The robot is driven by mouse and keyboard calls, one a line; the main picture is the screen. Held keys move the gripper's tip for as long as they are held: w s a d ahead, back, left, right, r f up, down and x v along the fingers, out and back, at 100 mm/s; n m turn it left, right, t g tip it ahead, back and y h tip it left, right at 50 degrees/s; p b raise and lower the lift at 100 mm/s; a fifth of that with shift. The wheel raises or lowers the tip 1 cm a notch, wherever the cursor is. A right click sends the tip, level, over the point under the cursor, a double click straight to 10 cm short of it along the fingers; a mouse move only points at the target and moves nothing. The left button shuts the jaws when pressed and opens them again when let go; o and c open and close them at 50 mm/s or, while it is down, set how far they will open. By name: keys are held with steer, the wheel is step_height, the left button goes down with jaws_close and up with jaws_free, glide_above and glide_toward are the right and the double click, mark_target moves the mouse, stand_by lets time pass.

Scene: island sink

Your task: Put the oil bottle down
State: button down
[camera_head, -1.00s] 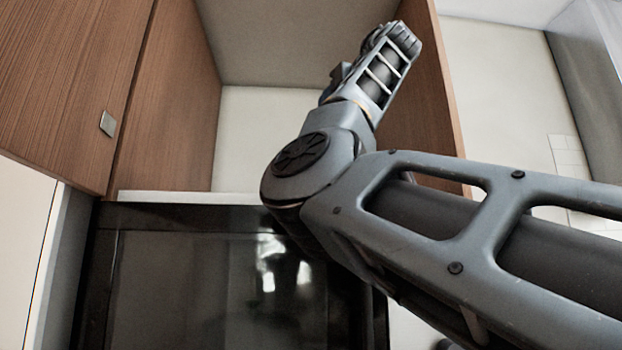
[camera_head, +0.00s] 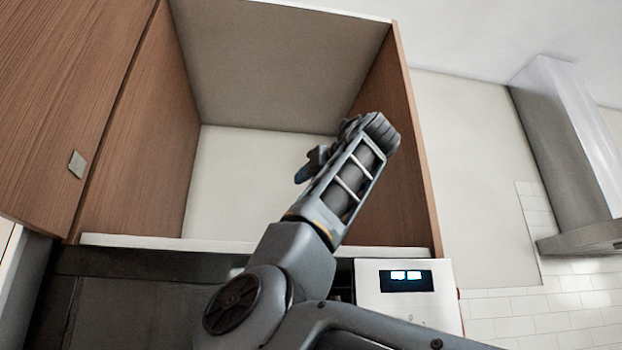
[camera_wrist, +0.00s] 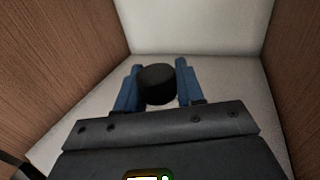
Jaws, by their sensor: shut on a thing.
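The oil bottle shows only as a round black cap (camera_wrist: 157,84) in the wrist view; its body is hidden below. My gripper (camera_wrist: 156,88) has a blue finger on each side of the cap and is shut on the bottle. In the head view my gripper (camera_head: 312,163) is inside or in front of the open cabinet compartment (camera_head: 240,185), towards its right wall, mostly hidden by my wrist. In the wrist view the pale compartment floor (camera_wrist: 225,80) lies beneath and beyond the bottle. I cannot tell whether the bottle's base touches it.
Wooden side walls (camera_wrist: 60,60) stand left and right in the wrist view, with a white back wall (camera_wrist: 195,28). A wooden cabinet front (camera_head: 75,80) is at left. A white appliance with a lit display (camera_head: 405,281) sits below the compartment. A range hood (camera_head: 575,150) is at right.

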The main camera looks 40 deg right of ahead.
steer(key=c, duration=1.2)
jaws_free()
steer(key=shift+f, duration=0.15)
steer(key=o, duration=0.5)
steer(key=shift+r, duration=0.25)
steer(key=b+v, duration=0.3)
steer(key=v, duration=0.9)
